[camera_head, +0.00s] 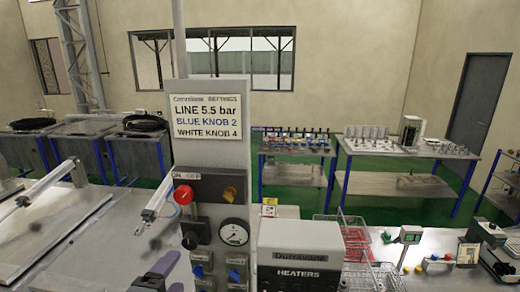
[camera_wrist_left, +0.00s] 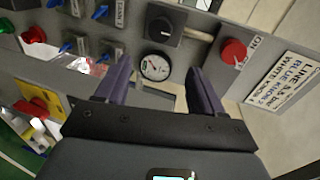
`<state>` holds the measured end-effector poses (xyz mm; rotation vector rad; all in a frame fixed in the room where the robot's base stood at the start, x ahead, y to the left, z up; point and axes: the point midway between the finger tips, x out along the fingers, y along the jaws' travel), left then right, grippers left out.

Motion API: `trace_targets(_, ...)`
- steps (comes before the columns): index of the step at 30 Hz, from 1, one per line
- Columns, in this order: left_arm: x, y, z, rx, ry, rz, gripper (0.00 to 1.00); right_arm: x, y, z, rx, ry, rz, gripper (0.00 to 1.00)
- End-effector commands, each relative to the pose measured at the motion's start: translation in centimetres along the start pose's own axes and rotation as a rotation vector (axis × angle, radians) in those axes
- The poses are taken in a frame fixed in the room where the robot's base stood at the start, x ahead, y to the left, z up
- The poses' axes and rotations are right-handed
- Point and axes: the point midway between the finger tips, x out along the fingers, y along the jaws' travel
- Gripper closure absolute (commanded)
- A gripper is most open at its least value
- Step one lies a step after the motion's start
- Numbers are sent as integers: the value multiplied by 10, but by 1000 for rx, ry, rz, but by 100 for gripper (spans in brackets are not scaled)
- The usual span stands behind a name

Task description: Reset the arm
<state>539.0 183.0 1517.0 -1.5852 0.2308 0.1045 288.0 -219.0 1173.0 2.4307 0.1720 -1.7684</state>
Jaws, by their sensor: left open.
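My left gripper (camera_head: 160,272) shows at the bottom of the head view, just left of the control panel (camera_head: 210,155). Only its dark body and purple fingers show there. In the left wrist view its two purple fingers (camera_wrist_left: 160,78) stand apart with nothing held between them. Beyond them is the panel with a round white gauge (camera_wrist_left: 155,67), a black knob (camera_wrist_left: 165,25) and a red button (camera_wrist_left: 232,52). I cannot tell how far the fingertips are from the panel. My right gripper is in neither view.
A grey HEATERS box (camera_head: 300,255) stands right of the panel, with wire baskets (camera_head: 357,240) beyond it. A pneumatic cylinder (camera_head: 158,195) rises over the metal bench (camera_head: 110,262) at left. Blue-legged tables (camera_head: 400,150) stand at the back.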

Motion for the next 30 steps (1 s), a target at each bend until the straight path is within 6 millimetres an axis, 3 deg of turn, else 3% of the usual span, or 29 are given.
trace_targets(1, 1, 33, -4, -23, 9, 71, 32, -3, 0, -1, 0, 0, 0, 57)
trace_targets(3, -2, 75, -9, -71, 18, 161, 32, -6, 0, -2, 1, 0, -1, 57)
trace_targets(8, -22, 168, -16, -238, -5, 364, 32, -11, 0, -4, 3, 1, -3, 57)
trace_targets(12, -56, 240, -17, -431, -85, 538, 32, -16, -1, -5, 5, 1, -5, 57)
trace_targets(18, -119, 324, -10, -748, -300, 756, 32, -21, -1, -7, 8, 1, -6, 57)
trace_targets(24, -172, 366, 7, -1059, -579, 859, 32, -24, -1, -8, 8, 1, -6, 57)
trace_targets(30, -178, 364, 24, -1252, -735, 825, 32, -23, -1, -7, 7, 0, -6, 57)
